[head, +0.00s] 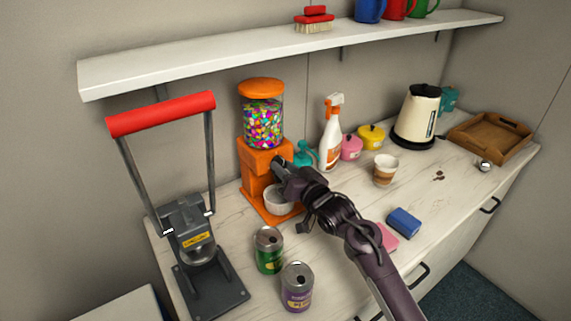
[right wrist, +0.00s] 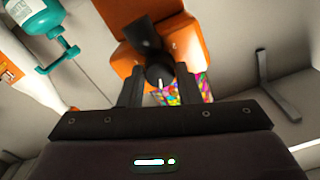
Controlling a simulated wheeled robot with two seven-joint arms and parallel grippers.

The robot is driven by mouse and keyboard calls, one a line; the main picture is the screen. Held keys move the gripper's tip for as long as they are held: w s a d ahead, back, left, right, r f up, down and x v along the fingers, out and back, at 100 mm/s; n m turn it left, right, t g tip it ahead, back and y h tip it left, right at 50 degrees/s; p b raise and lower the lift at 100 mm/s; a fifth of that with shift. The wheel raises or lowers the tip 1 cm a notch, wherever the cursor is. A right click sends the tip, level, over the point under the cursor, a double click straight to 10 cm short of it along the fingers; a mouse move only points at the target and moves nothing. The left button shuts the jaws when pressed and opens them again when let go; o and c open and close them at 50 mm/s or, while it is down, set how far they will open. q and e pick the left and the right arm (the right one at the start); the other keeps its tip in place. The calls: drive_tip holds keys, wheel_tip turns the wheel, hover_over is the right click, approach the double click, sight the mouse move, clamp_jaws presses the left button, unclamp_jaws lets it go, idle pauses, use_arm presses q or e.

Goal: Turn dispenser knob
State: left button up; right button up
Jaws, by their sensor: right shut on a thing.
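The candy dispenser (head: 254,155) is orange with a clear globe of colourful candies, and it stands upright on the counter near the back wall. Its dark knob (right wrist: 154,58) shows in the right wrist view, on the orange body (right wrist: 183,38). My right gripper (head: 280,165) reaches the front of the dispenser; in the right wrist view its two fingers (right wrist: 158,88) stand on either side of the knob and are shut on it. In the head view the gripper hides the knob. A white bowl (head: 279,203) sits on the dispenser's base below the gripper. My left gripper is not in view.
A can press with a red handle (head: 160,114) stands at left. A green can (head: 268,252) and a purple can (head: 297,288) are in front of the dispenser. A spray bottle (head: 330,140), pots, a cup (head: 385,170) and a kettle (head: 417,118) are to the right. A shelf (head: 220,60) runs above.

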drive_tip(key=shift+m+p, duration=0.7)
drive_tip(key=shift+m, duration=0.6)
drive_tip(key=o, duration=1)
drive_tip(key=shift+c, duration=0.2)
drive_tip(key=b+v, duration=0.1)
drive_tip(key=v, duration=0.6)
drive_tip(key=shift+s+d, duration=0.25)
drive_tip(key=shift+s, duration=0.1)
